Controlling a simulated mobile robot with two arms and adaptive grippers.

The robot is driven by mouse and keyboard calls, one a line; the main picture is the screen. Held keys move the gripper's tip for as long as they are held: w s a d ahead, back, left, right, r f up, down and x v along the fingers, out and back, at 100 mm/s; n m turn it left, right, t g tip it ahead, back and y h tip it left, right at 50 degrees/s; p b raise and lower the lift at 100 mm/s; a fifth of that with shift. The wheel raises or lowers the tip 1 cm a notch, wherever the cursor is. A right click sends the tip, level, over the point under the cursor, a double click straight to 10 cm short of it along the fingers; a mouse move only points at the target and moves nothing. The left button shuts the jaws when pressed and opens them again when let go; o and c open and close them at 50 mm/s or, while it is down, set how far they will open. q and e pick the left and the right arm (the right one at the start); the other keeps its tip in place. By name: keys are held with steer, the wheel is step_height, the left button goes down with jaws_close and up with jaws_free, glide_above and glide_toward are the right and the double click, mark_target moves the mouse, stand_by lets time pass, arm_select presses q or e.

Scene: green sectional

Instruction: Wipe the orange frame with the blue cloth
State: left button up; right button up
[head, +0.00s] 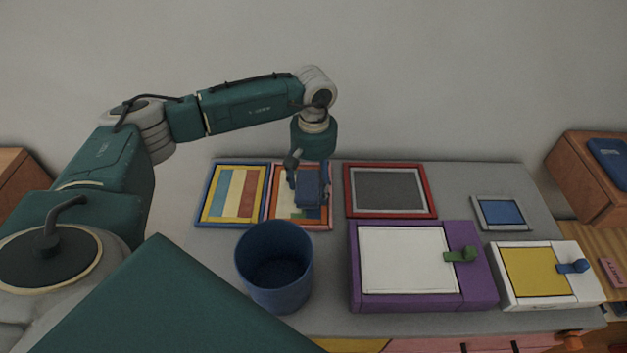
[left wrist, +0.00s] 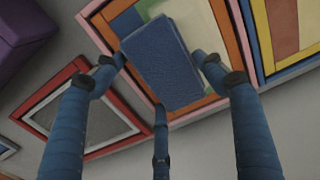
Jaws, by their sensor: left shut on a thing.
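The orange frame (head: 300,228) lies on the grey table, with a multicoloured picture inside it. It also shows in the left wrist view (left wrist: 232,40). My left gripper (head: 307,196) is over this frame, pointing down, and is shut on the blue cloth (left wrist: 163,62). The cloth looks like a folded blue block between the fingers, over the frame's picture. I cannot tell whether the cloth touches the frame. The gripper and cloth hide part of the picture and the frame's right side in the head view. My right gripper is not in view.
A blue-edged striped picture (head: 207,205) lies left of the orange frame, a red frame (head: 431,190) right of it. A blue bin (head: 262,295) stands in front. A purple box (head: 480,275), a white box (head: 588,265) and a small blue panel (head: 502,212) are to the right.

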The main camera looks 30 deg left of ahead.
arm_select(q)
step_height(320, 180, up, 8)
steer(key=p, duration=0.4)
steer(key=shift+r, duration=0.2)
stand_by(0.4)
steer(key=shift+r, duration=0.35)
step_height(320, 180, up, 7)
steer(key=p, duration=0.2)
steer(key=s+d+r+m+b, duration=0.1)
steer(key=s+d+m, duration=0.5)
steer(key=s+d, duration=0.6)
steer(key=s, duration=0.4)
steer(key=shift+d+r+b, duration=0.15)
steer(key=shift+d+b, duration=0.15)
steer(key=shift+b, duration=0.05)
